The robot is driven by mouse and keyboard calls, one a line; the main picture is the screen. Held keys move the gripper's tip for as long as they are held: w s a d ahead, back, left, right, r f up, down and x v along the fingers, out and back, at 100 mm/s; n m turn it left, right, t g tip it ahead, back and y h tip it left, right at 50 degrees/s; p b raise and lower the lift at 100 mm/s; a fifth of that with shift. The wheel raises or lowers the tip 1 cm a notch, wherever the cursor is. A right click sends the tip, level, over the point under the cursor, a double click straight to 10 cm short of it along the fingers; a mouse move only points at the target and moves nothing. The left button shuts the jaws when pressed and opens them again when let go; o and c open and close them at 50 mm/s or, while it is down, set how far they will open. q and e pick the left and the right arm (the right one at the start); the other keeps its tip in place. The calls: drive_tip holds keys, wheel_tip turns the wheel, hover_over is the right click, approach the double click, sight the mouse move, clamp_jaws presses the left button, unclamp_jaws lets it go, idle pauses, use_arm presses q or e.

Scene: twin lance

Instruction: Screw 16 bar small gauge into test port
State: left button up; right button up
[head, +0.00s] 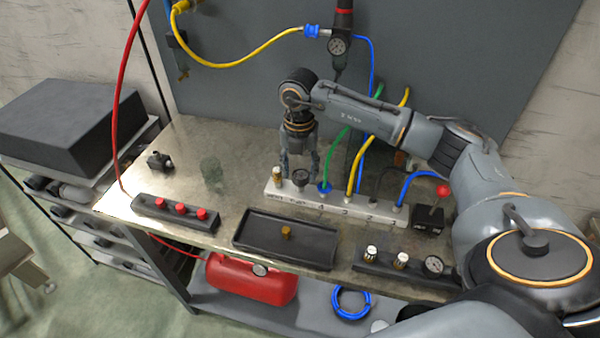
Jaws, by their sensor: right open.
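A white manifold block (336,209) lies on the bench with a row of labelled ports; the labels are too small to read surely. A small dark-faced gauge (300,177) stands at its second position from the left, seemingly upright on the block. My right gripper (300,176) points down over that end, open, with one finger on each side of the gauge. I cannot tell whether the fingers touch it, or how far the gauge is threaded in. Another small gauge (433,265) sits at the right end of a dark holder (385,268). My left gripper is not in view.
A brass fitting (277,173) stands just left of the gauge. Blue, green and yellow hoses rise from the other ports, close to my right arm. A black tray (262,244) holds a brass piece (286,232). A red-knobbed holder (174,214) stands left; a lever box (432,216) right.

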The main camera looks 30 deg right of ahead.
drive_tip(key=n+b, duration=0.2)
drive_tip(key=n, duration=0.5)
drive_tip(key=shift+a+f, duration=0.1)
drive_tip(key=n+b, duration=0.1)
drive_tip(key=n, duration=0.4)
drive_tip(key=shift+a+n, duration=0.1)
drive_tip(key=shift+n, duration=0.3)
